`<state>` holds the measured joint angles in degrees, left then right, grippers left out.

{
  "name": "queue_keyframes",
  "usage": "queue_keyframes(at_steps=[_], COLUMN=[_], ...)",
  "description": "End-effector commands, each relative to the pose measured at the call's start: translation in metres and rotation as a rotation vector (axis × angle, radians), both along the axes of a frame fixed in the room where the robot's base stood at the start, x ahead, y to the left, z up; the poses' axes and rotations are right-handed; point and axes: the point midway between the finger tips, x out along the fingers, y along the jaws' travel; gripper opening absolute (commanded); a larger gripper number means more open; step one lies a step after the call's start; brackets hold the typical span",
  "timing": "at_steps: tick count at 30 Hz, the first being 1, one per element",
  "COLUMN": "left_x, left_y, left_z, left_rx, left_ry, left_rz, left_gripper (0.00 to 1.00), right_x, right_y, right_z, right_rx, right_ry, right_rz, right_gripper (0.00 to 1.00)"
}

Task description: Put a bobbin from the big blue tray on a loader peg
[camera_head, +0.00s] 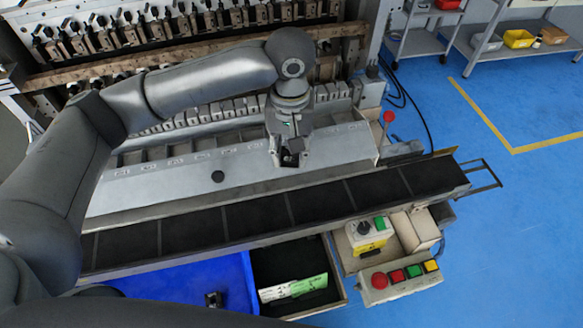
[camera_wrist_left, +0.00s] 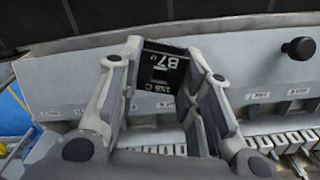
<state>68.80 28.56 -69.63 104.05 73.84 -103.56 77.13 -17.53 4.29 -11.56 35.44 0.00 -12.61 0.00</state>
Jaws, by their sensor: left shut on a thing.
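My left gripper (camera_head: 289,160) is over the pale machine ledge (camera_head: 335,150), pointing down. In the left wrist view the gripper (camera_wrist_left: 160,75) is shut on a black bobbin (camera_wrist_left: 160,68) with white print reading "B7", held between its fingertips. Whether the bobbin touches the ledge cannot be told. A black round knob-like piece (camera_head: 218,176) is on the ledge left of the gripper; it also shows in the left wrist view (camera_wrist_left: 298,48). The big blue tray (camera_head: 215,275) is at the bottom, with a small dark piece (camera_head: 213,299) in it. My right gripper is out of view.
A black segmented belt (camera_head: 320,200) runs in front of the ledge. A dark bin with a green-white label (camera_head: 292,288) and a button box (camera_head: 400,278) stand before it. A row of grey blocks (camera_head: 215,112) lines the ledge's back. A red-tipped lever (camera_head: 388,117) is right.

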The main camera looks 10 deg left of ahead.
Motion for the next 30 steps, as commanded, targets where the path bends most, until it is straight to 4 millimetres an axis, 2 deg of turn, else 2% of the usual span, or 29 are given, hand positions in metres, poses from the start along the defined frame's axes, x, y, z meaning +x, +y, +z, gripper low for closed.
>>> queue_keyframes(at_steps=[1, 5, 9, 15, 20, 30], left_x=[0.014, 0.054, 0.094, 0.129, 0.138, 0.126], left_y=[0.007, 0.034, 0.076, 0.143, 0.183, 0.201], left_z=[0.012, 0.027, 0.038, 0.041, 0.038, 0.036], left_rx=[0.000, 0.002, 0.003, 0.004, 0.005, 0.005], left_ry=[0.004, 0.005, 0.007, 0.007, 0.006, 0.002], left_rz=[0.026, 0.090, 0.162, 0.246, 0.289, 0.328], left_gripper=[0.24, 0.24, 0.24, 0.24, 0.24, 0.24], right_x=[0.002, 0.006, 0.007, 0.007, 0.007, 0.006], right_y=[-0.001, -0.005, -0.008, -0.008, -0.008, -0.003], right_z=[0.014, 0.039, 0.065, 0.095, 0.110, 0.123], right_rx=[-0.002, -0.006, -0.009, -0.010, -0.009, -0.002], right_ry=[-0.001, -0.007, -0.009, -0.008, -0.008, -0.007], right_rz=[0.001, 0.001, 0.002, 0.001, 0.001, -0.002], right_gripper=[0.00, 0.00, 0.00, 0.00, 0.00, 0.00])
